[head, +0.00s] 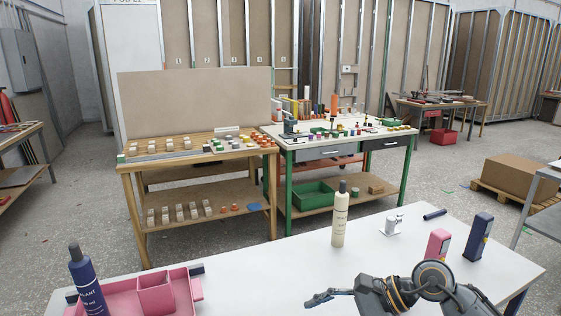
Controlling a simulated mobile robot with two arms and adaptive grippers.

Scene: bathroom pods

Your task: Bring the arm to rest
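My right arm comes in at the bottom right, over the front part of the white table (275,275). Its gripper (318,299) points left and is seen from the side. I cannot tell how far apart its fingers are, and I see nothing held in it. My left gripper is not in view.
A cream bottle (340,218) stands behind the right gripper. A white fitting (393,225), dark cylinder (435,214), pink box (437,245) and navy box (478,237) are farther right. A pink tray (120,304) and navy bottle (86,282) are at left. The table's middle is clear.

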